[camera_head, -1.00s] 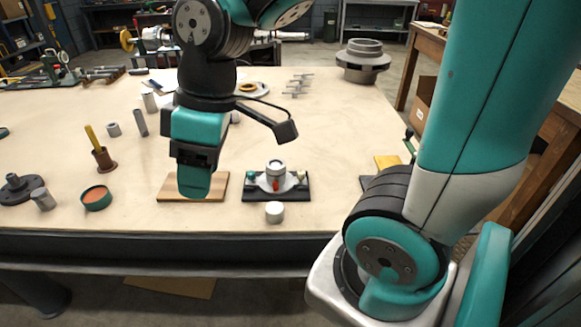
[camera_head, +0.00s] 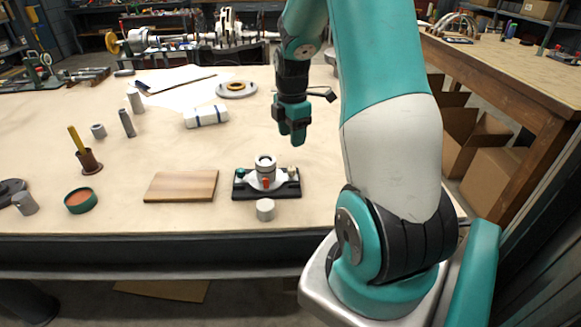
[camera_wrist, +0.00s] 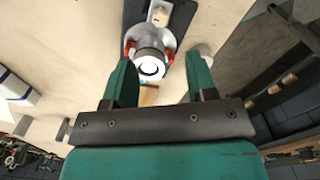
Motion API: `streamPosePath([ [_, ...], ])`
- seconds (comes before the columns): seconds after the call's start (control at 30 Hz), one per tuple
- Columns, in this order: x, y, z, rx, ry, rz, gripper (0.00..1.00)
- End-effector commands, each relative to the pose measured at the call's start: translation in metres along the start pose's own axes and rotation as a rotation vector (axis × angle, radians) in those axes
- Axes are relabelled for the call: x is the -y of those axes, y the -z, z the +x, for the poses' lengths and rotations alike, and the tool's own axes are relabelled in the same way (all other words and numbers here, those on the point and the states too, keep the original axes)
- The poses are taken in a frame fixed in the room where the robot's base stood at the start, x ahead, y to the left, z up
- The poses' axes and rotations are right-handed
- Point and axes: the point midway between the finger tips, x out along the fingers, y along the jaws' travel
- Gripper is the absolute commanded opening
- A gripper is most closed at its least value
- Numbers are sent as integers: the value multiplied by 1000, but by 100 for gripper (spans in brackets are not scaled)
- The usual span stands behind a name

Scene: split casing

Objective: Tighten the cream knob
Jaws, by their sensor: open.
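The cream knob (camera_head: 293,170) is a small pale knob at the right end of a black base plate (camera_head: 240,193). In the wrist view the cream knob (camera_wrist: 160,16) shows near the top edge, beyond the fingertips. A grey-white casing (camera_head: 265,175) with a round upright neck and a red part in front stands mid-plate. A green knob (camera_head: 240,172) is at the plate's left end. My gripper (camera_head: 294,138) is open and empty, above and behind the plate. In the wrist view my gripper (camera_wrist: 160,78) has its fingers apart, with the casing's neck (camera_wrist: 150,66) seen between them.
A wooden board (camera_head: 181,186) lies left of the plate. A short pale cylinder (camera_head: 265,209) stands in front of it, near the table edge.

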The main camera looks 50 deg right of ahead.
Motion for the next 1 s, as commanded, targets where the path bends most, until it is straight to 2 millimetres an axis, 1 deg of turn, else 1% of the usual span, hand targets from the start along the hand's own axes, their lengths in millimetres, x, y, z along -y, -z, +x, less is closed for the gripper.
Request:
streamPosePath([
  [0.03,1,0,13,-2,6,0,52],
  [0.1,1,0,30,-1,5,0,52],
  [0.3,1,1,72,-2,5,0,52],
  [0.4,0,0,88,-1,2,0,52],
  [0.5,0,0,100,-1,0,0,52],
  [0.67,0,0,108,0,-2,0,52],
  [0.93,0,0,109,0,-2,0,52],
  [0.97,0,0,109,0,-2,0,45],
  [1.0,0,0,109,0,-2,0,36],
])
